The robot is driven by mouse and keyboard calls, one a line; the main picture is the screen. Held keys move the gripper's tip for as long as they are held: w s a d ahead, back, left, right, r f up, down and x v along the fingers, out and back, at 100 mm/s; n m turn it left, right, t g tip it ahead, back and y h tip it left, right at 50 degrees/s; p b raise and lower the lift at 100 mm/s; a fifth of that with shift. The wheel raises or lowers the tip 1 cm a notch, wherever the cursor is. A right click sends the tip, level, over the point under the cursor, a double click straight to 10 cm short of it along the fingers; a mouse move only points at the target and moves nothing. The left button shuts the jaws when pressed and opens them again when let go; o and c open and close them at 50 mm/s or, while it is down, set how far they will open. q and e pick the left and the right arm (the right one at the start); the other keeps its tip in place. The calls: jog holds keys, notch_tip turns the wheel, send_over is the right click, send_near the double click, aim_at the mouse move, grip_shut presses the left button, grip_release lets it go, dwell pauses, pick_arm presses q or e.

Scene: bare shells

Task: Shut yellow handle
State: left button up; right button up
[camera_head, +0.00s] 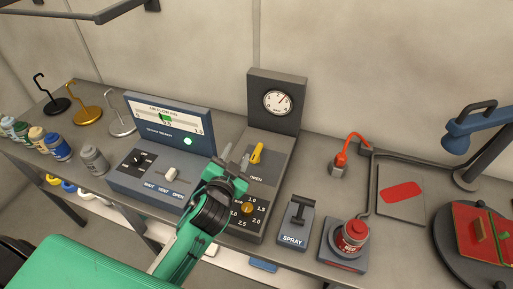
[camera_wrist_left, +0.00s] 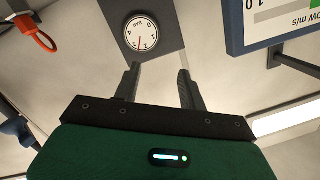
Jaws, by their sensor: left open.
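The yellow handle (camera_head: 257,153) sits on the sloped top of a dark grey unit, below a round pressure gauge (camera_head: 277,101). It lies lengthwise along the panel, above the word OPEN. My left gripper (camera_head: 235,160) is open and empty, just left of the handle and apart from it as far as I can tell. In the left wrist view, the two fingers (camera_wrist_left: 158,80) point up toward the gauge (camera_wrist_left: 141,34), spread with nothing between them. The handle does not show in that view. My right gripper is not in view.
A flow display box (camera_head: 170,122) stands left of the unit. A dial with an orange knob (camera_head: 247,207) is nearer the front. A SPRAY lever box (camera_head: 296,222) and a red canister (camera_head: 352,236) stand to the right. Small bottles (camera_head: 94,159) are at the left.

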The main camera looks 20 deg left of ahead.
pick_arm(q)
jog(key=w+d+r+m+t+h, duration=0.2)
jog(key=w+d+r+m+h, duration=0.1)
jog(key=d+r+m+h, duration=0.35)
jog(key=w+d+r+m+t+h, duration=0.1)
jog(key=w+d+r+m+h, duration=0.2)
jog(key=d+r+m+h, duration=0.35)
jog(key=d+m+g+h, duration=0.5)
jog(key=m+g+h, duration=0.2)
jog(key=m, duration=0.3)
jog(key=m+g+y+b, duration=0.1)
jog(key=m+g+y, duration=0.7)
jog(key=g+y, duration=0.8)
send_over(257, 151)
notch_tip(257, 151, down, 18)
jog(key=t+y, duration=0.2)
jog(key=t, duration=0.1)
jog(key=shift+r+y, duration=0.1)
jog(key=shift+y, duration=0.3)
notch_tip(257, 151, down, 4)
jog(key=shift+a+f+p, duration=0.1)
jog(key=shift+f+p, duration=0.1)
jog(key=shift+p, duration=0.5)
jog(key=shift+f, duration=0.45)
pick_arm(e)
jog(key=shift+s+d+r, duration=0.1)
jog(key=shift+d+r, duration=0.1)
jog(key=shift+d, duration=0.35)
